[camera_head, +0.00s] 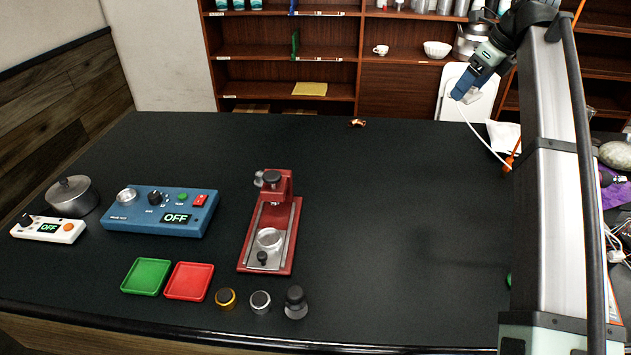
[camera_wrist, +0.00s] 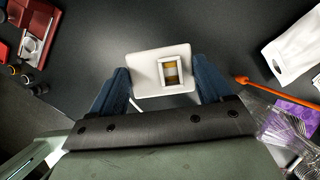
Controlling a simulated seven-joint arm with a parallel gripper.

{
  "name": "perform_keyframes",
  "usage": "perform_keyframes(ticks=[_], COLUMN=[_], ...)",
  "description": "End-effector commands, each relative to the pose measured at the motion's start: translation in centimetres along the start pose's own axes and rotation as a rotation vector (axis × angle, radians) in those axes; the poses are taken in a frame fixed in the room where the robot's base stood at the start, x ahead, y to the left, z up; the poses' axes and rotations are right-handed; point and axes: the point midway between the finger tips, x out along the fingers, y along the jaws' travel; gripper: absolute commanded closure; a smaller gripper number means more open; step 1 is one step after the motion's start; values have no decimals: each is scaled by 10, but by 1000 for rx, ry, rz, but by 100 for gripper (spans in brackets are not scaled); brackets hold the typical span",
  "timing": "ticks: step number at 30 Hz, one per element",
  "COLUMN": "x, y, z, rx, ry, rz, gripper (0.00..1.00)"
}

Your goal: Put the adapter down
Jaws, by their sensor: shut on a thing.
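The adapter looks like a white rounded block with a pale framed recess, brownish inside. In the wrist view the adapter (camera_wrist: 147,68) sits between the blue fingertips of my gripper (camera_wrist: 162,82), which is shut on it. In the head view my gripper (camera_head: 465,93) is at the upper right, raised above the far part of the table. There the adapter (camera_head: 473,97) is small and partly hidden by the finger. A thin white cable (camera_head: 472,128) hangs from it down to the right.
The dark table (camera_head: 400,200) is clear in the middle. A red brewer (camera_head: 270,220), a blue OFF unit (camera_head: 160,211), green and red trays (camera_head: 189,281) stand left. A white bag (camera_head: 503,136), orange item (camera_head: 512,160) and purple packet (camera_head: 615,190) lie right.

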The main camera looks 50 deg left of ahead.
Motion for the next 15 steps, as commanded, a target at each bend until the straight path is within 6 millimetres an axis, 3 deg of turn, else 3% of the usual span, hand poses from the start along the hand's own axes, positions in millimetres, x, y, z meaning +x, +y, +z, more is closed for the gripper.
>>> perform_keyframes(ticks=[3, 15], x=[16, 65], y=[25, 126], z=[40, 155], rx=[-54, -223], ry=[0, 0], rz=[22, 92], gripper=[55, 55])
